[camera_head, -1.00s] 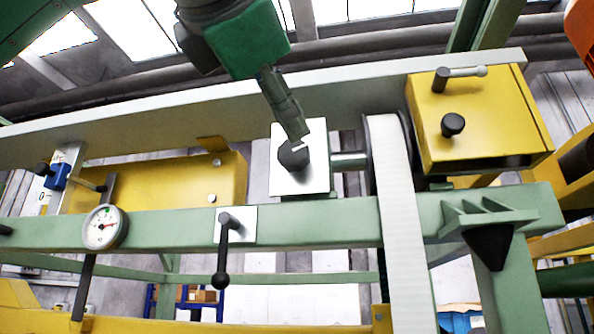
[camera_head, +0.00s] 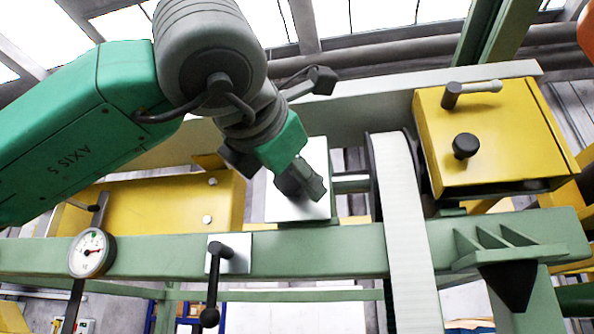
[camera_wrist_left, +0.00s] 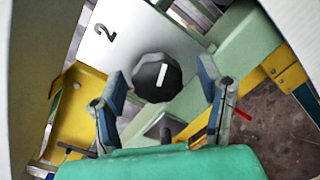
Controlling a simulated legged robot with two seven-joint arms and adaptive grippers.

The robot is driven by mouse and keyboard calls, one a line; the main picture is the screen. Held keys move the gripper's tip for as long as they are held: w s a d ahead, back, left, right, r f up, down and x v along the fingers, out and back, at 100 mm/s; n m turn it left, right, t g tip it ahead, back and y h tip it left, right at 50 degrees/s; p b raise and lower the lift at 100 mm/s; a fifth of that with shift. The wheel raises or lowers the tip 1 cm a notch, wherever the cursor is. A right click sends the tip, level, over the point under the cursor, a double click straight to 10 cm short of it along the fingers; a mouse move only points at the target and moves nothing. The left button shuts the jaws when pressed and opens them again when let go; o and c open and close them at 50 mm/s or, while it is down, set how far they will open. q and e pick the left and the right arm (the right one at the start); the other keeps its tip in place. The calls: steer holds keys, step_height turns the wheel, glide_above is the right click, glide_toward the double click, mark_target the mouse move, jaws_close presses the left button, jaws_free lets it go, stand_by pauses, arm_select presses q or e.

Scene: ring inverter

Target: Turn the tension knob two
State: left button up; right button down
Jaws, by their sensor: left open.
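The tension knob two is a black faceted knob (camera_wrist_left: 150,84) with a white pointer line. It sits on a white plate (camera_wrist_left: 106,40) marked "2" in the left wrist view. In the head view the same plate (camera_head: 283,209) is in the middle, and my gripper hides the knob. My left gripper (camera_wrist_left: 162,76) is open, with one finger on each side of the knob in the wrist view. Whether the fingers touch the knob cannot be told. In the head view my left gripper (camera_head: 312,186) is in front of the plate. My right gripper is not in view.
A white belt (camera_head: 402,220) runs down right of the plate. A yellow box (camera_head: 490,130) with a black knob and a handle is farther right. A black-handled lever (camera_head: 213,285) hangs below left on the green beam (camera_head: 330,250). A round gauge (camera_head: 91,253) is at left.

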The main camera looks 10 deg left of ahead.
arm_select(q)
steer(key=shift+w, duration=0.7)
steer(key=shift+w+a, duration=0.2)
steer(key=shift+w, duration=0.05)
steer(key=c, duration=1.2)
